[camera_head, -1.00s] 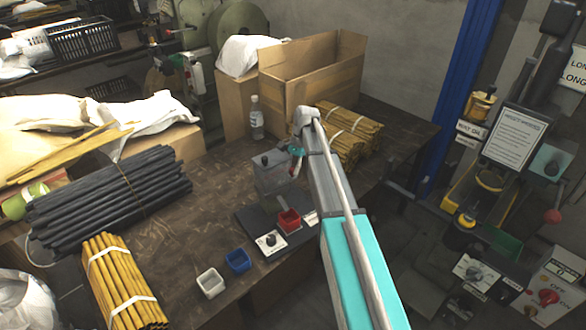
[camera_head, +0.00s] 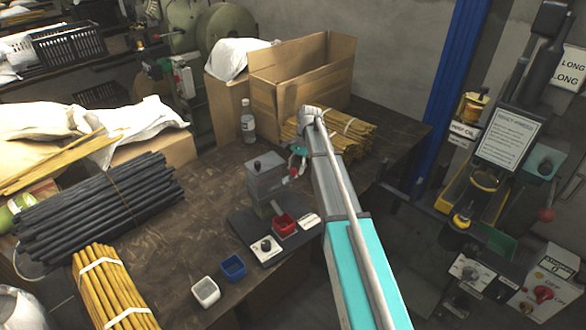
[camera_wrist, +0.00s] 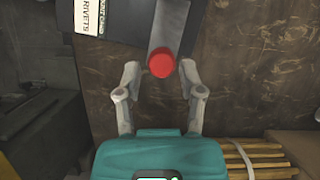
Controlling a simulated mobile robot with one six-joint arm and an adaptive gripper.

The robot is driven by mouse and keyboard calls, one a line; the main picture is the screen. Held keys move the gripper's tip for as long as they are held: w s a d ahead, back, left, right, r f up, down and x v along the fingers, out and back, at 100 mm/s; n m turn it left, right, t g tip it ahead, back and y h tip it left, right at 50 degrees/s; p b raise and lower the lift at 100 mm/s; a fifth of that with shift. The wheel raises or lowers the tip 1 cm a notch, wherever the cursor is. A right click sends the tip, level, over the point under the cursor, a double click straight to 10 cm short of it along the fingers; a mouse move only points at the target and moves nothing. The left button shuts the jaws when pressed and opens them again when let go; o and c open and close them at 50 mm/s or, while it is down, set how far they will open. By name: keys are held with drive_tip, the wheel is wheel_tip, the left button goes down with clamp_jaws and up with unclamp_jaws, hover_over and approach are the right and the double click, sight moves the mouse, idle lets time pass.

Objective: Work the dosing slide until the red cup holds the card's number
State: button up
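The dosing device has a grey hopper (camera_head: 266,180) on a dark base (camera_head: 243,222). The red cup (camera_head: 284,225) sits on the base below the hopper; its contents are too small to make out. In the wrist view a grey slide bar (camera_wrist: 168,25) ends in a red knob (camera_wrist: 161,63). My gripper (camera_wrist: 160,67) is open, with a finger on either side of the knob and a visible gap at each side. In the head view my gripper (camera_head: 297,160) is right of the hopper.
A bottle (camera_head: 247,120), a cardboard box (camera_head: 300,75) and yellow rod bundles (camera_head: 350,130) are behind.

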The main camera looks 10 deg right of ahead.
drive_tip(key=shift+o, duration=0.3)
drive_tip(key=shift+s+a, duration=0.1)
drive_tip(key=shift+a, duration=0.1)
drive_tip(key=shift+r, duration=0.1)
drive_tip(key=shift+d+r+p, duration=0.1)
drive_tip(key=shift+r+p, duration=0.35)
drive_tip(key=d+r+m+t+p, duration=0.1)
drive_tip(key=d+r+m+p, duration=0.1)
drive_tip(key=r+p, duration=0.4)
drive_tip(key=d+r+m+t+y+p, duration=0.1)
drive_tip(key=d+r+m+p, duration=0.1)
drive_tip(key=r+m+p, duration=0.2)
drive_tip(key=shift+p+v, duration=0.95)
drive_tip(key=shift+v, duration=0.05)
drive_tip(key=shift+a+f, duration=0.1)
drive_tip(key=shift+a, duration=0.1)
